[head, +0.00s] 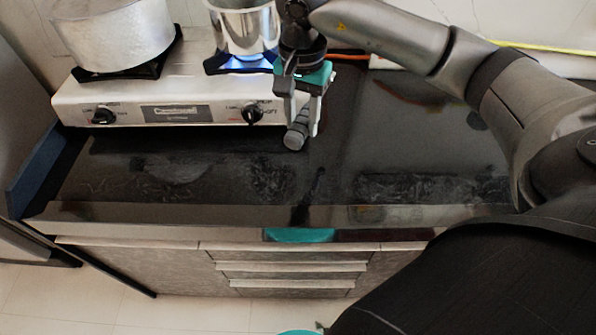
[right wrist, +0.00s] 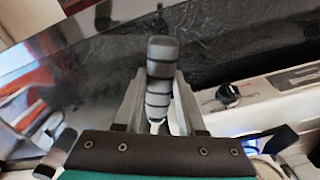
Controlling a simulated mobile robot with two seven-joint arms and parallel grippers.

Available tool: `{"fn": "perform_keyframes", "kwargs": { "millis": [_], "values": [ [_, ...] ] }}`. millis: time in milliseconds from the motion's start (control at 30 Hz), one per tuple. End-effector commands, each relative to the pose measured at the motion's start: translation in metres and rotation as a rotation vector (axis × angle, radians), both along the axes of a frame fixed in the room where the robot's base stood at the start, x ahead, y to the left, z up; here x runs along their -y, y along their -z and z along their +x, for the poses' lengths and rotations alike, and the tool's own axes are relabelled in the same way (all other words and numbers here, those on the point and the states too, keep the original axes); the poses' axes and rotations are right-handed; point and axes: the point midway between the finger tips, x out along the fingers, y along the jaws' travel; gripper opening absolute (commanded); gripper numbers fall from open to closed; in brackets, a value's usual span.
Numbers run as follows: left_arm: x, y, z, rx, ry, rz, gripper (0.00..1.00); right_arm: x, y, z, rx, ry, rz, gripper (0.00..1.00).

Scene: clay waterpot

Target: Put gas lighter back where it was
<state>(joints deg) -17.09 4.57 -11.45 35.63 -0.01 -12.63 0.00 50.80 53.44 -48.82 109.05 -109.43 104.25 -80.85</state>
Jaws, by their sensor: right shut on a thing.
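The gas lighter (head: 296,135) is a dark grey ribbed handle. It also shows in the right wrist view (right wrist: 161,62), lying between the two fingers with its handle end pointing away from my palm. My right gripper (head: 302,105) is shut on it and holds it above the counter, at the right end of the stove (head: 178,88). In the right wrist view my right gripper (right wrist: 157,100) has a finger on each side of the lighter. The lighter's far end is hidden by the gripper. My left gripper is not in view.
A blue flame burns under a steel pot (head: 243,30) on the right burner. A larger pot (head: 110,35) stands on the left burner. The dark counter (head: 420,145) is mostly clear right of the stove. An orange hose runs behind.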

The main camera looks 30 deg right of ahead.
Motion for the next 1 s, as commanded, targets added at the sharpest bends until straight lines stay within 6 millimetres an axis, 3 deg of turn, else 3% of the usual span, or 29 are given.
{"fn": "perform_keyframes", "kwargs": {
  "millis": [33,200,400,667,900,1000],
  "values": [
    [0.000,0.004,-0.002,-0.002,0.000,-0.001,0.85,0.000,0.018,-0.002,-0.007,-0.001,0.000,0.00],
    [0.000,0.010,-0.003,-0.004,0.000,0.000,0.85,-0.001,0.064,-0.001,-0.006,-0.002,0.001,0.00],
    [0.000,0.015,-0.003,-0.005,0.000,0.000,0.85,-0.001,0.104,-0.001,-0.003,-0.004,0.000,0.00],
    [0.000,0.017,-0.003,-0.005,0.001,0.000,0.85,-0.001,0.123,0.000,-0.001,-0.004,0.000,0.00],
    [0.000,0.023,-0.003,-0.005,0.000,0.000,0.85,-0.001,0.157,0.000,-0.002,-0.004,0.001,0.00],
    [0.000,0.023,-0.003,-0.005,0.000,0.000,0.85,-0.001,0.158,0.000,0.001,-0.004,0.001,0.00]
  ]
}}
